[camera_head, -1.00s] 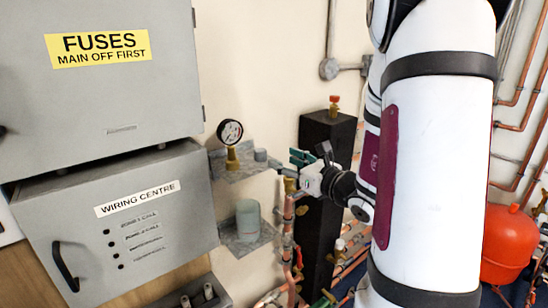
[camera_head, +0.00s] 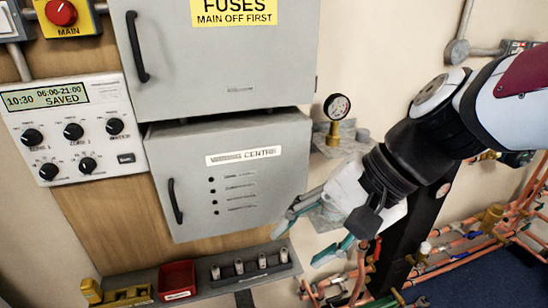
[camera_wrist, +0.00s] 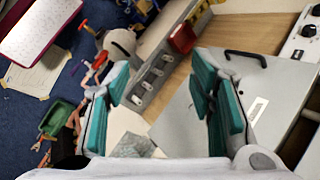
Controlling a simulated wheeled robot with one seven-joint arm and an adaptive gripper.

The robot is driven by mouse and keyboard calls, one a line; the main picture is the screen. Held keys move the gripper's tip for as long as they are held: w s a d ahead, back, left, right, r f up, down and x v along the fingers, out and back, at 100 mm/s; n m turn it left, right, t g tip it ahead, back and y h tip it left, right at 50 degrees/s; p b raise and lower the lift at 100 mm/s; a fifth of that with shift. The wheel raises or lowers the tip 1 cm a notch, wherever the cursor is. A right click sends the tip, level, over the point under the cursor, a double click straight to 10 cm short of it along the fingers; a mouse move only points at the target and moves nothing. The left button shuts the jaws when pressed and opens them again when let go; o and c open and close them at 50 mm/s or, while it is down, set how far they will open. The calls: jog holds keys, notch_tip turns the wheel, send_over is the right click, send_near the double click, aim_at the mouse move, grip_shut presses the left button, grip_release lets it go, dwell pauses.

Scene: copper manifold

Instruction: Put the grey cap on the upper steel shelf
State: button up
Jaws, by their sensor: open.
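The small grey cap (camera_head: 362,134) stands on the upper steel shelf (camera_head: 347,149), right of the brass-footed pressure gauge (camera_head: 337,106). My gripper (camera_head: 301,246) is below and in front of that shelf, apart from the cap. Its teal-padded fingers are spread, with nothing held between them. In the wrist view my gripper (camera_wrist: 160,68) also shows a wide empty gap. The lower steel shelf (camera_head: 322,222) is mostly hidden behind my gripper. The cap cannot be made out in the wrist view.
The wiring centre cabinet (camera_head: 232,165) stands left of the shelves, under the fuses cabinet (camera_head: 215,65). A red bin (camera_head: 177,281) and a grey socket rail (camera_head: 240,270) lie below. Copper pipes (camera_head: 470,250) run at the lower right. Bare wall separates cabinets and pipes.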

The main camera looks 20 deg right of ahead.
jog(key=s+d+r+n+t+h, duration=0.2)
jog(key=d+r+n+h, duration=0.1)
jog(key=d+n+h, duration=0.3)
jog(key=shift+s+r+n, duration=0.2)
jog(key=shift+n, duration=0.9)
